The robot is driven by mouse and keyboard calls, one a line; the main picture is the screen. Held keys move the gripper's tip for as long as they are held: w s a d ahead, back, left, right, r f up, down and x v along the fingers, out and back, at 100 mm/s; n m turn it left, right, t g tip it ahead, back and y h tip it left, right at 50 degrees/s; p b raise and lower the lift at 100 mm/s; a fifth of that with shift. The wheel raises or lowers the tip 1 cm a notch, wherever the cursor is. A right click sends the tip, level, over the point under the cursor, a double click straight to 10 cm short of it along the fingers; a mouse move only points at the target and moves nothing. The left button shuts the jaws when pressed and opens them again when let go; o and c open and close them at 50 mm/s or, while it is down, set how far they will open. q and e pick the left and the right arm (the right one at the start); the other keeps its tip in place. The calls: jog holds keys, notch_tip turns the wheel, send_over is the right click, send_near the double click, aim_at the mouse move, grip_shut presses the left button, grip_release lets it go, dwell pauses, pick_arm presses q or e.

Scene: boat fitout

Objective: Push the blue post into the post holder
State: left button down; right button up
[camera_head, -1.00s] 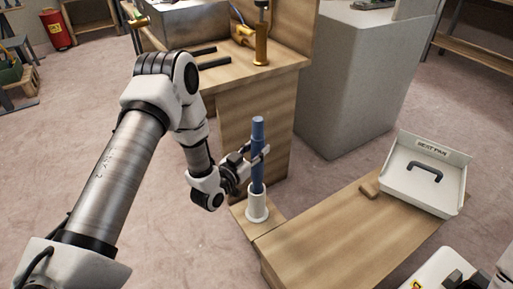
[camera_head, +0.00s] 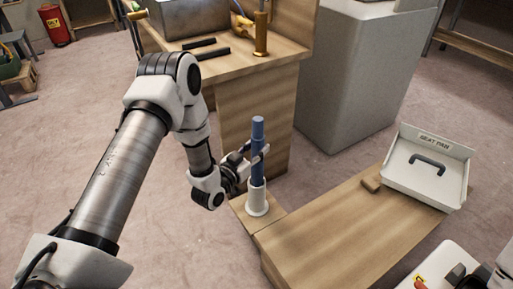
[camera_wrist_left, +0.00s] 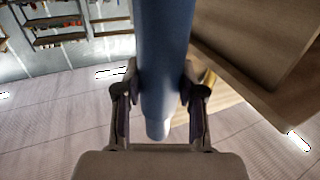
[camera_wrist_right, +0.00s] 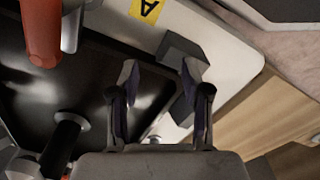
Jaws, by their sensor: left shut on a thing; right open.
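The blue post (camera_head: 258,134) stands upright in the head view, its lower end inside the white post holder (camera_head: 257,200). The holder sits on a low wooden block at the end of the bench. My left gripper (camera_head: 258,154) is shut on the post above the holder. In the left wrist view the post (camera_wrist_left: 165,60) runs between the two fingers, and the holder is mostly hidden behind it. How deep the post sits cannot be told. My right gripper (camera_wrist_right: 160,75) is open in the right wrist view, with no post near it.
A low wooden bench (camera_head: 310,232) extends right from the holder. A white seat pan tray (camera_head: 425,190) with a dark handle stands on its far end. A wooden workbench (camera_head: 250,70) with dark bars and a brass-coloured post is behind, beside a grey cabinet (camera_head: 350,80).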

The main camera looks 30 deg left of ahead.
pick_arm(q)
jog(key=c, duration=0.6)
grip_release()
jog(key=shift+r, duration=0.1)
jog(key=shift+s, duration=0.1)
jog(key=shift+s+a, duration=0.1)
jog(key=shift+s, duration=0.3)
jog(key=s, duration=0.3)
jog(key=s+a, duration=0.1)
jog(key=s, duration=0.6)
jog(key=shift+s+a, duration=0.2)
jog(key=shift+s, duration=0.2)
jog(key=shift+s, duration=0.1)
pick_arm(e)
jog(key=shift+s, duration=0.1)
